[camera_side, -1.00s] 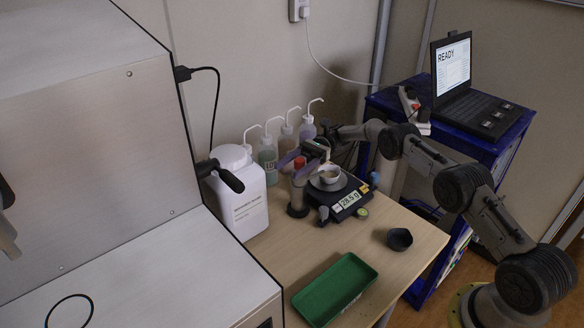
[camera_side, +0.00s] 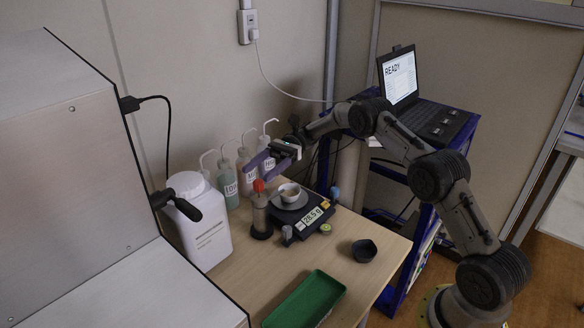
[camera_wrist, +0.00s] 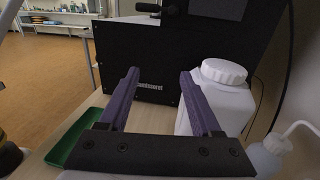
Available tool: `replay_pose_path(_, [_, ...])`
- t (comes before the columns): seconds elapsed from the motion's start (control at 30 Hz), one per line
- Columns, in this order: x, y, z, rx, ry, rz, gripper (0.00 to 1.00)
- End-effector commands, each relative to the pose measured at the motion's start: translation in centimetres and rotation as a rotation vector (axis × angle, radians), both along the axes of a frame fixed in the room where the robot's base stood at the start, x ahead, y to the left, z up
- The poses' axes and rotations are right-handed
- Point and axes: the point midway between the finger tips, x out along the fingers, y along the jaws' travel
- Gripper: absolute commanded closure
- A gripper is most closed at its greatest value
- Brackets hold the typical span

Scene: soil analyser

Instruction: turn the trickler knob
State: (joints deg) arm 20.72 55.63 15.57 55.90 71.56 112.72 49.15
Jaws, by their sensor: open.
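The trickler (camera_side: 261,215) is an upright grey-brown cylinder beside the balance, with a red knob (camera_side: 258,185) on top. My gripper (camera_side: 259,165) reaches in from the right. Its two purple fingers are apart and empty, just above the red knob in the side view; the exact gap is hard to judge. In the wrist view the open fingers (camera_wrist: 160,78) point toward the dark analyser side, with nothing between them. The trickler and its knob do not show there.
A green tray (camera_side: 306,298) and a dark bowl (camera_side: 364,250) lie in front.

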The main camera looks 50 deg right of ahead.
Motion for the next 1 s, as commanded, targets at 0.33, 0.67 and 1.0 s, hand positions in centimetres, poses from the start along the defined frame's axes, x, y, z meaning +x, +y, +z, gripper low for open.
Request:
replay_pose_path(0.33, [-5.2,-0.1,2.8,0.0,0.001,-0.001,0.35])
replay_pose_path(0.67, [-9.0,-0.2,4.4,0.0,0.0,-0.001,0.35])
replay_pose_path(1.0, [-9.6,-0.2,4.6,0.0,0.0,0.0,0.35])
